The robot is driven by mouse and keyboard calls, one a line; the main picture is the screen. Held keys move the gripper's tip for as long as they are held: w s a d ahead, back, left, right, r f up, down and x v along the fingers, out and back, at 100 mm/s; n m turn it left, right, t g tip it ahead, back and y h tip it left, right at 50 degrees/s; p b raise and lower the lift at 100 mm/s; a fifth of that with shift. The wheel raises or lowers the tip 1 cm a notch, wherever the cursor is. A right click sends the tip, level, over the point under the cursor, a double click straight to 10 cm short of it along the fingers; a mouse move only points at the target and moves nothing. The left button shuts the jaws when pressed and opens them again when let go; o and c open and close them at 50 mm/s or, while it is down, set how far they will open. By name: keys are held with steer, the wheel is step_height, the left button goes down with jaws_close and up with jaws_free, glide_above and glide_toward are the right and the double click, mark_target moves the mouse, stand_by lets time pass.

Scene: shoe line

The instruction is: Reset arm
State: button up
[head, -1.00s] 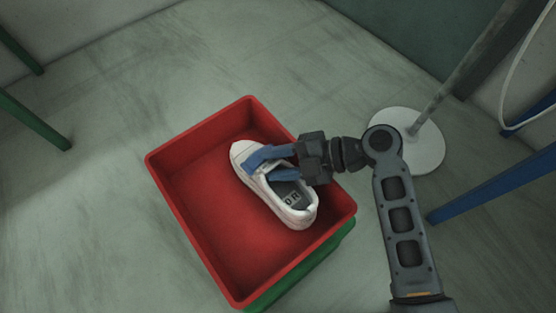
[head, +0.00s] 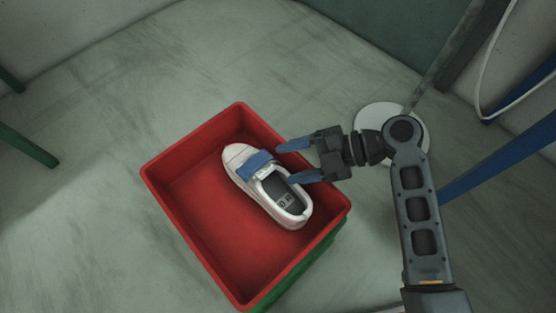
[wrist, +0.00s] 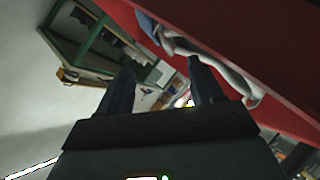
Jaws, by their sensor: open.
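My gripper (head: 297,161) is open and empty, its two blue fingers apart above the right side of the red crate (head: 185,228). A white shoe (head: 236,157) with a blue strap lies in the crate, to the left of the fingers. The fingers look clear of the shoe. In the wrist view my gripper (wrist: 160,88) shows its two dark fingers apart, with part of the shoe (wrist: 232,80) and the red crate wall (wrist: 285,50) beyond the right finger.
A green crate (head: 318,262) sits under the red one. A pole on a round white base (head: 374,117) stands behind my arm. Blue legs (head: 500,160) are at the right and green legs (head: 30,142) at the left. The floor left of the crate is clear.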

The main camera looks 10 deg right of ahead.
steer(key=shift+d+r, duration=0.3)
steer(key=shift+d, duration=0.3)
